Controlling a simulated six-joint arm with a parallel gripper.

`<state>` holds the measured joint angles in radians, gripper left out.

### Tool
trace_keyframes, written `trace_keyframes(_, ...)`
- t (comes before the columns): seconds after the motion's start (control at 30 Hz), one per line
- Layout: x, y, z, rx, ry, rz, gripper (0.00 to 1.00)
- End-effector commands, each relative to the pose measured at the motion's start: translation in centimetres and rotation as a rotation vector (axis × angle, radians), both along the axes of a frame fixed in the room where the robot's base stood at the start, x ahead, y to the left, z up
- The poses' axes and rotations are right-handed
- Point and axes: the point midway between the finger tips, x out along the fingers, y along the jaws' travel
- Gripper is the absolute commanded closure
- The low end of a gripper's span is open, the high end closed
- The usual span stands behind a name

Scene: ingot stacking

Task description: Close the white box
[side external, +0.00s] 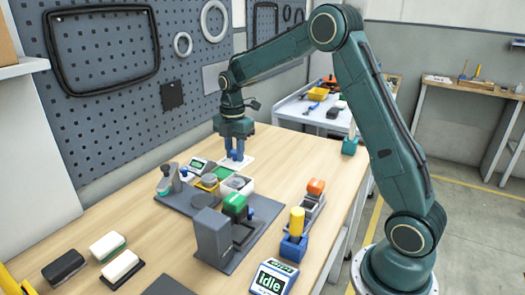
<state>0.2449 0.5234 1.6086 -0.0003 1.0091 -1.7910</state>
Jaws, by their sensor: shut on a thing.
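The white box (246,190) stands on the grey fixture in the middle of the table, and its top looks open, with a round grey piece inside. A flat white panel (246,162), which looks like the box's lid, is just behind it. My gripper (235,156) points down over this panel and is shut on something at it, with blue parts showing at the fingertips. The grip is too small to see clearly. I cannot tell whether the panel is raised or resting on the table.
A grey block stand (212,238) with a green-topped piece (235,203) is in front. An orange-topped piece (316,187) and yellow cylinder (297,221) stand right.

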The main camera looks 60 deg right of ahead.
Motion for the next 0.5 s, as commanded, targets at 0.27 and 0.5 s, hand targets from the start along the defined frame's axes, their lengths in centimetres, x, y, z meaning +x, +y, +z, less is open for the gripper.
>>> trace_keyframes(0.27,0.0,0.0,-0.8,0.0,0.002,0.0,0.97)
trace_keyframes(0.5,0.0,0.0,-2.2,0.0,0.002,0.0,0.97)
